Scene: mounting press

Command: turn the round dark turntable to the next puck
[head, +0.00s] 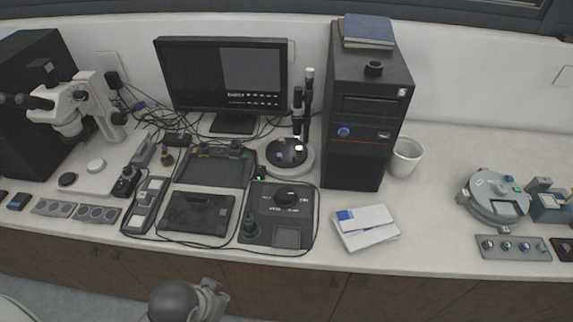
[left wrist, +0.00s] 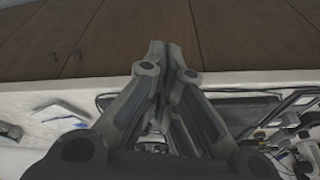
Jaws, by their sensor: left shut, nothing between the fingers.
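The round dark turntable (head: 287,153) sits on a pale round base at the back middle of the bench, between the monitor and the black computer tower. A few small light and reddish spots show on its top, too small to make out clearly. A dark upright column with a light top stands behind it. My left gripper (left wrist: 166,50) shows in the left wrist view with its fingers together and empty, against the brown cabinet fronts and the bench edge. It is well away from the turntable. My right gripper is in neither view.
The computer tower (head: 364,110) stands close right of the turntable. A black control box (head: 265,225), a dark tray (head: 212,168) and cables crowd its front and left. White booklets (head: 366,228) lie at the front.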

